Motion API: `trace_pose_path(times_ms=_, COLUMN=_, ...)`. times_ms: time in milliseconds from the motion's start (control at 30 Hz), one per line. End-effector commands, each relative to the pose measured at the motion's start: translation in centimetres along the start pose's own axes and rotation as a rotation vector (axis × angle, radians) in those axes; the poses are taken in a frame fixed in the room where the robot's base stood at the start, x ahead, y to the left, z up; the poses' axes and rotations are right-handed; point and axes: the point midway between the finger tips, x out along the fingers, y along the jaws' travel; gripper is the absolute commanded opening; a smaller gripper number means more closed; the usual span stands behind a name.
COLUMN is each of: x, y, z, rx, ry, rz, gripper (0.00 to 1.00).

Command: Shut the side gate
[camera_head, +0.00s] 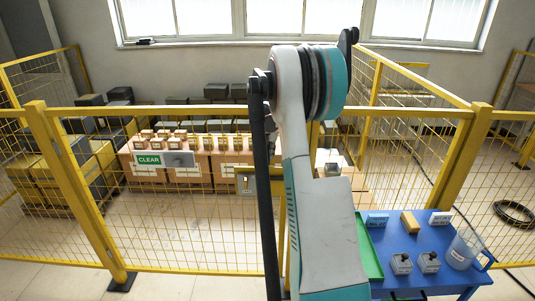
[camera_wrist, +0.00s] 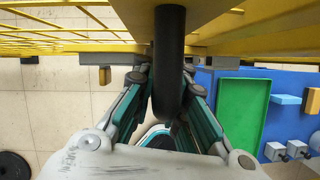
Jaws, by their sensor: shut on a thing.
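My gripper (camera_wrist: 164,84) shows in the wrist view with its two teal and grey fingers on either side of a dark upright round bar (camera_wrist: 170,35), which looks like the gate's handle. It is shut on this bar. The bar stands against yellow metalwork (camera_wrist: 245,30) with wire mesh at the top of the view. In the head view, the yellow mesh fence (camera_head: 180,271) runs across the front. My arm covers its middle and hides the gripper and the handle. I cannot tell how far the side gate is open.
A blue table (camera_head: 400,236) stands at right with a green tray (camera_head: 368,250), small grey blocks (camera_head: 401,263) and a clear container (camera_head: 461,251). Boxes (camera_head: 195,180) and a CLEAR sign (camera_head: 149,160) show at the fence. A black cable coil (camera_head: 514,213) lies far right.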

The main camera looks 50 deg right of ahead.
Motion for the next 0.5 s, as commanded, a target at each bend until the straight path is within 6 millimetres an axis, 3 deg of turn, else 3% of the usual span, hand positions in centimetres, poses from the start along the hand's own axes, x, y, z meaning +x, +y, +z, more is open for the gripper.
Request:
trace_pose_path(times_ms=333, x=0.09, y=-0.04, z=0.62, rx=0.001, ry=-0.013, rz=0.001, gripper=0.0)
trace_pose_path(times_ms=367, x=0.08, y=-0.04, z=0.62, rx=0.001, ry=-0.013, rz=0.001, gripper=0.17)
trace_pose_path(times_ms=433, x=0.08, y=-0.02, z=0.58, rx=0.001, ry=-0.012, rz=0.001, gripper=0.33)
trace_pose_path(times_ms=500, x=0.09, y=0.0, z=0.53, rx=0.001, ry=-0.011, rz=0.001, gripper=0.33)
